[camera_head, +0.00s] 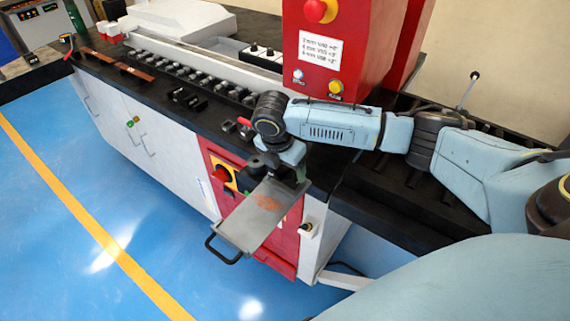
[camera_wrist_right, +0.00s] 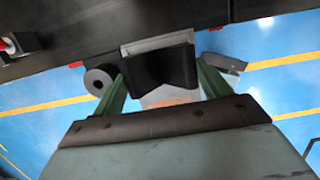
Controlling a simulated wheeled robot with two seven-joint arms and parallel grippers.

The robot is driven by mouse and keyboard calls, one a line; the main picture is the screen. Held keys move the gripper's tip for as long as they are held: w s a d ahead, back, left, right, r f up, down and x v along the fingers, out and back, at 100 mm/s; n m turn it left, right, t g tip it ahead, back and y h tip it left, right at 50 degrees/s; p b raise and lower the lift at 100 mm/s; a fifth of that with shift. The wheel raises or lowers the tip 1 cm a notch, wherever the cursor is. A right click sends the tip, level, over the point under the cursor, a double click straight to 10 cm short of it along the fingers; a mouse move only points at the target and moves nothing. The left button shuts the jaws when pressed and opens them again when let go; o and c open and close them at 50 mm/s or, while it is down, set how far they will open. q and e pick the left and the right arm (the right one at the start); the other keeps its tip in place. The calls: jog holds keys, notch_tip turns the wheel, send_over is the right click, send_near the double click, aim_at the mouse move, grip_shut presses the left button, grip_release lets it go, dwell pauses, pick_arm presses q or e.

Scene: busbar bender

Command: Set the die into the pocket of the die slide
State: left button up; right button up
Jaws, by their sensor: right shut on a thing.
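The die (camera_wrist_right: 160,69) is a dark block with a notched edge, seen between the green fingers of my right gripper (camera_wrist_right: 161,76) in the right wrist view. The right gripper (camera_head: 285,174) is shut on it. In the head view the gripper hangs at the inner end of the die slide (camera_head: 249,228), a grey plate with a reddish patch and a black front handle. Part of the plate also shows beyond the die in the wrist view (camera_wrist_right: 165,97). The pocket is hidden, and I cannot tell whether the die touches the slide. My left gripper is not in view.
The red press housing (camera_head: 333,45) with buttons stands behind my right arm. Several dark blocks (camera_head: 190,98) and a row of metal pieces (camera_head: 195,76) lie on the black worktop. A grey round roller (camera_wrist_right: 99,81) is close beside one finger. Blue floor is clear in front.

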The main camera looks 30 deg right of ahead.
jog(key=shift+a+x, duration=0.2)
jog(key=shift+x, duration=0.8)
jog(key=o, duration=1.7)
jog(key=shift+o, duration=1.1)
jog(key=shift+s+f, duration=0.15)
jog(key=shift+f, duration=0.05)
jog(key=v, duration=1.3)
jog(key=shift+r, duration=0.35)
jog(key=shift+a, duration=0.1)
